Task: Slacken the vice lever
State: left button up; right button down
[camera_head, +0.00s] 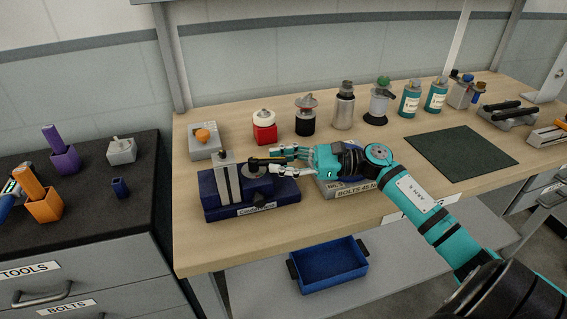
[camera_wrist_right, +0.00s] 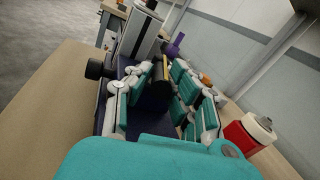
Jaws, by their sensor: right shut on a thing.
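The vice (camera_head: 225,206) has a dark blue base with a pale grey upright block, at the left front of the wooden bench. Its black lever (camera_head: 258,162) sticks out to the right, above a round metal part. My right gripper (camera_head: 279,160) reaches in from the right and is shut on the lever. In the right wrist view, the dark lever (camera_wrist_right: 160,72), with a yellowish strip, lies between the teal-padded fingers of the right gripper (camera_wrist_right: 157,95). The fingers partly hide the lever and the base.
A red container with a white top (camera_head: 264,128) and several bottles stand along the back of the bench. A grey block with an orange knob (camera_head: 204,141) is behind the vice. A dark green mat (camera_head: 462,150) lies right. A blue bin (camera_head: 330,267) is below.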

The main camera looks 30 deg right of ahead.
jog(key=shift+a+r, duration=0.1)
jog(key=shift+r, duration=0.05)
jog(key=c, duration=1.2)
grip_release()
jog(key=shift+w+a, duration=0.1)
jog(key=shift+s+d, duration=0.2)
jog(key=shift+d, duration=0.05)
pick_arm(q)
jog(key=shift+w+a, duration=0.1)
jog(key=shift+a, duration=0.75)
pick_arm(e)
jog(key=v, duration=1.1)
jog(key=shift+s+d, duration=0.15)
jog(key=shift+s, duration=0.05)
